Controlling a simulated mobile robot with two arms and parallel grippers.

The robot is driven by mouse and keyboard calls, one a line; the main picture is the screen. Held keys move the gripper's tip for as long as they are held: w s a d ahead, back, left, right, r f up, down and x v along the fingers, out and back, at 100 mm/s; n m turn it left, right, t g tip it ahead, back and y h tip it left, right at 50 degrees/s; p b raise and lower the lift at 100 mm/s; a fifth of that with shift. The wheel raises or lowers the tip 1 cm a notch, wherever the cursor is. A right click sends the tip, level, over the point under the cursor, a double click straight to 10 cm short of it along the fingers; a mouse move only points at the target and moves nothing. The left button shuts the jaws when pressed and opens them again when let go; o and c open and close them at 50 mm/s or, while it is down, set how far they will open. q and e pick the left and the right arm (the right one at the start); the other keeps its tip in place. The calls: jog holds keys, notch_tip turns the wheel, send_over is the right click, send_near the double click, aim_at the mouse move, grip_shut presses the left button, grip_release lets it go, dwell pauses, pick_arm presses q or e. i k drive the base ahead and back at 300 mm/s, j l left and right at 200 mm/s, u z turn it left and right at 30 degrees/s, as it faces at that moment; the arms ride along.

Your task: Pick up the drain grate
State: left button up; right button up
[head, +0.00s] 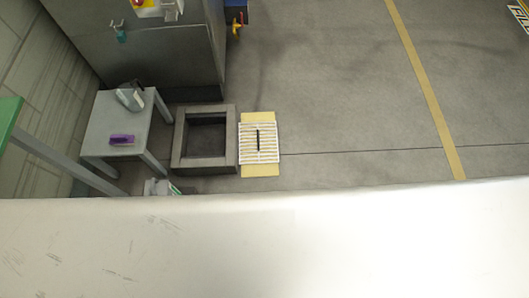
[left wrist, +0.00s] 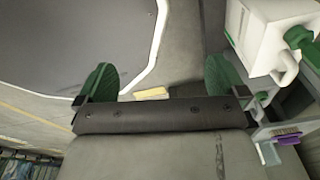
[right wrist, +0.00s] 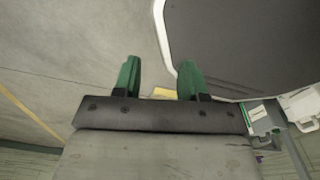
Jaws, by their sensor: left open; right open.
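The drain grate (head: 258,130) is a pale slatted square with a dark slot in its middle. In the head view it lies flat on a yellow board (head: 260,171) on the floor, just right of a square dark-framed pit (head: 222,164). A small yellow patch shows beyond the fingers in both wrist views; I cannot make out the grate there. My left gripper (left wrist: 162,80) has green fingers spread wide, with nothing between them. My right gripper (right wrist: 159,80) is also open and empty, its fingers closer together. Neither gripper shows in the head view.
A small grey table (head: 99,136) with a purple brush (head: 122,139) stands left of the pit. A large grey cabinet (head: 150,60) stands behind. A broad white surface (head: 300,245) fills the head view's bottom. Floor right of the grate is clear up to a yellow line (head: 425,85).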

aim_at(258, 140)
jog(key=i+l+u, duration=0.2)
jog(key=u, duration=0.25)
jog(key=i+l+u, duration=0.1)
jog(key=l+u, duration=0.2)
jog(key=u, duration=0.15)
